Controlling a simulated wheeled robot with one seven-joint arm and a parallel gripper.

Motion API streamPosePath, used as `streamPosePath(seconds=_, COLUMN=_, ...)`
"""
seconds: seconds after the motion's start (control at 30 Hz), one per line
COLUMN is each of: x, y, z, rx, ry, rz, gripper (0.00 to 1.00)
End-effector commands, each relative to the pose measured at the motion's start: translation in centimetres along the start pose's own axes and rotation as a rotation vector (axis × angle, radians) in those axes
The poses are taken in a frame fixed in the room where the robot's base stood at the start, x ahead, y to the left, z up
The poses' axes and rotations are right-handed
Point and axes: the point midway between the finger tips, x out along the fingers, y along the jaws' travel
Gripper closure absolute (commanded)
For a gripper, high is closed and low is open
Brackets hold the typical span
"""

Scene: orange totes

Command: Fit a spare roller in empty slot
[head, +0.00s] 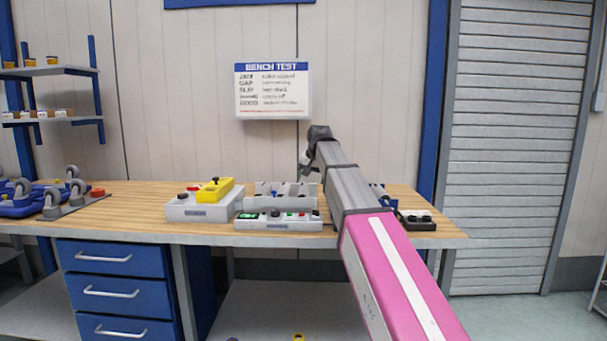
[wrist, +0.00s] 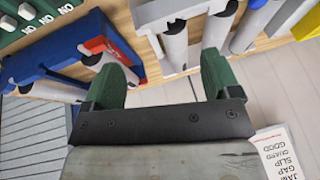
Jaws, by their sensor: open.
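My gripper (wrist: 165,72) has two dark green fingers standing wide apart with nothing between them. In the wrist view, a light grey frame (wrist: 160,14) carries several grey rollers (wrist: 176,46); one shows beyond the gap between the fingers. A blue rack (wrist: 42,58) with a red part is left of it, with grey rollers (wrist: 58,91) partly hidden beneath and beside it. In the head view, the grey frame (head: 285,189) is mid-bench, and part of the blue rack (head: 378,192) shows behind my arm. My gripper is over the back of the bench. I cannot make out the empty slot.
A button panel (head: 278,226) lies in front of the frame. A yellow device (head: 214,189) sits on a grey box (head: 188,209) to the left. A black box with white tops (head: 416,221) is at the right edge. Caster parts (head: 70,205) stand far left. A sign (head: 272,91) hangs behind.

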Motion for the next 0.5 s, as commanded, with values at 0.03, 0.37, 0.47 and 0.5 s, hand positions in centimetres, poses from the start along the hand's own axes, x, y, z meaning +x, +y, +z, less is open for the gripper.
streamPosePath(seconds=0.03, x=-0.1, y=0.8, z=0.6, rx=0.005, ry=0.001, rz=0.002, gripper=0.17)
streamPosePath(seconds=0.37, x=-0.3, y=5.1, z=3.2, rx=0.031, ry=0.006, rz=0.010, gripper=0.17)
streamPosePath(seconds=0.47, x=-0.3, y=6.1, z=3.8, rx=0.038, ry=0.007, rz=0.012, gripper=0.17)
streamPosePath(seconds=0.5, x=-0.3, y=6.4, z=4.0, rx=0.040, ry=0.008, rz=0.013, gripper=0.17)
